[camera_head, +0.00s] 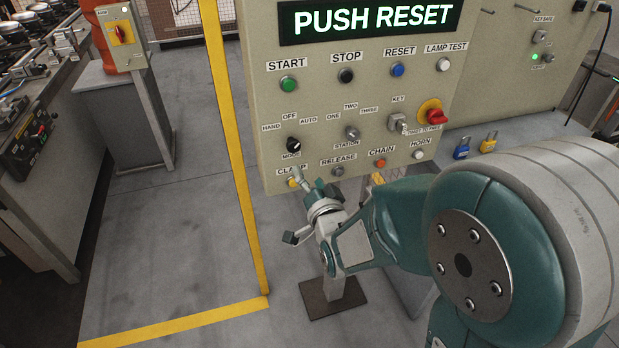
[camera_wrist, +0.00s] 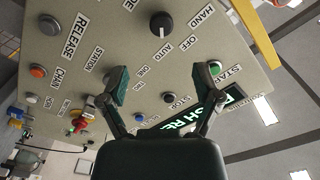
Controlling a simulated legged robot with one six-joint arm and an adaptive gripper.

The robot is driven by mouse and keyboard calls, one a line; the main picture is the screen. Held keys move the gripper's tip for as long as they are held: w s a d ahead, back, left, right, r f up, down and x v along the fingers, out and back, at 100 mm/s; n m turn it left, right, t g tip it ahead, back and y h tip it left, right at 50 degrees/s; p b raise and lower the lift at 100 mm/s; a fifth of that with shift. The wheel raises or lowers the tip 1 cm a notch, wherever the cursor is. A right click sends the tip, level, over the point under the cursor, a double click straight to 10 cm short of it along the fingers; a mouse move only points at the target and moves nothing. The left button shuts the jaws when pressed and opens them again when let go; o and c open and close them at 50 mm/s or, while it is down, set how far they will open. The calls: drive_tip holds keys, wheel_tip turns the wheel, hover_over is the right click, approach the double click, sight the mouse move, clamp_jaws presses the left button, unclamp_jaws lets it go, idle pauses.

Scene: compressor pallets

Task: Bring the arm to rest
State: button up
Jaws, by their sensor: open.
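My arm reaches in from the right of the head view, bent low in front of the beige control panel (camera_head: 318,106). My gripper (camera_head: 298,208) is near the panel's lower edge, below the CLAMP button (camera_head: 292,183). One finger overlaps that button's area in the picture; I cannot tell whether it touches. In the wrist view my gripper (camera_wrist: 162,85) is open, its two fingers spread and nothing between them. The panel (camera_wrist: 135,62) lies beyond the fingers, with the MODE knob (camera_wrist: 162,24) above them.
The display (camera_head: 378,18) reads PUSH RESET. A red emergency knob (camera_head: 437,115) and a key switch (camera_head: 399,124) stick out from the panel. Blue (camera_head: 462,148) and yellow (camera_head: 488,142) padlocks are at the right. A grey cabinet (camera_head: 122,115) stands left; the floor between is clear.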

drive_tip(key=shift+s, duration=0.1)
idle(0.4)
drive_tip(key=s+d+r+n+g+h, duration=0.2)
drive_tip(key=s+d+g, duration=0.4)
drive_tip(key=s, duration=0.5)
drive_tip(key=s+d+r+n+g+h, duration=0.2)
drive_tip(key=s+d+g, duration=0.3)
drive_tip(key=s, duration=0.7)
drive_tip(key=d+n+h, duration=0.1)
drive_tip(key=d, duration=0.1)
drive_tip(key=shift+s+d+r+n+g, duration=0.15)
drive_tip(key=shift+d+r+n+g, duration=0.15)
drive_tip(key=shift+d+n+g, duration=0.1)
